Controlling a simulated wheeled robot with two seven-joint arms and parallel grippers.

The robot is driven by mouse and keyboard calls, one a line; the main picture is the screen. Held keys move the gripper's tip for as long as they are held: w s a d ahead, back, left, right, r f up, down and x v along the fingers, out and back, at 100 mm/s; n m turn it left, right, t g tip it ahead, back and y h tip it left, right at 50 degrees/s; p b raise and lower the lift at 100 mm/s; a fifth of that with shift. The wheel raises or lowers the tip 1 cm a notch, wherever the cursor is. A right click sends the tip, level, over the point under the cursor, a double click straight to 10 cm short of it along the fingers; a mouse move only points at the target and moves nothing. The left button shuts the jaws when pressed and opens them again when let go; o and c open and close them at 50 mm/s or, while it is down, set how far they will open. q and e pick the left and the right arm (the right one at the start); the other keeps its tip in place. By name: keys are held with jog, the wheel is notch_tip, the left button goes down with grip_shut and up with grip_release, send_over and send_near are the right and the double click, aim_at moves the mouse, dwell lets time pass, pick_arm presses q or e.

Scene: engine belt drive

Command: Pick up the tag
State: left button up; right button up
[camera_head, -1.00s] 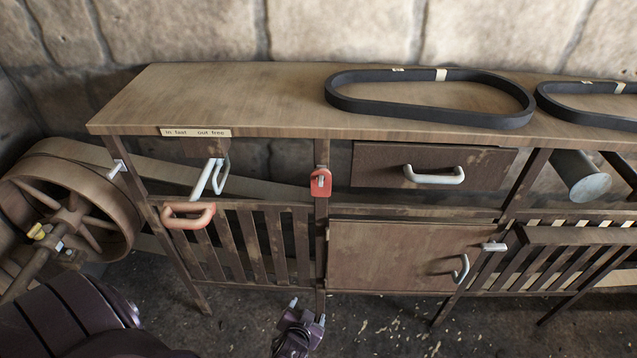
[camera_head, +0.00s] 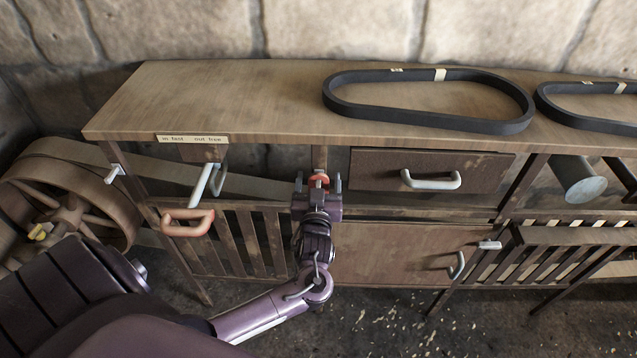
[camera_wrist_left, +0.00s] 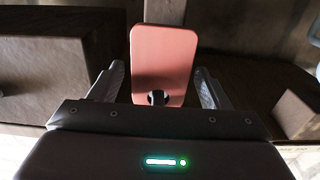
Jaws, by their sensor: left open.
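The red tag (camera_head: 318,179) hangs on the bench's front post, between the slatted gate and the drawer. My left gripper (camera_head: 318,183) is in front of it, open, with one finger on each side. In the left wrist view the tag (camera_wrist_left: 165,62) stands upright as a flat reddish plate between the two spread fingertips (camera_wrist_left: 162,80). A gap shows on both sides, so the fingers do not touch its edges. A dark round spot shows at its near end. The gripper hides the tag's lower part in the head view. My right gripper is not in view.
A drawer with a white handle (camera_head: 431,180) is just right of the gripper. A red-orange handle (camera_head: 187,222) and a grey lever (camera_head: 203,184) are to the left. Black belts (camera_head: 428,98) lie on the bench top (camera_head: 230,95). A large wheel (camera_head: 70,215) stands at far left.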

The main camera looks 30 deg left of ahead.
pick_arm(q)
jog(key=shift+w+a+f, duration=0.1)
jog(key=shift+w+a, duration=0.2)
jog(key=shift+w, duration=0.3)
jog(key=c, duration=1.1)
jog(key=shift+o, duration=0.2)
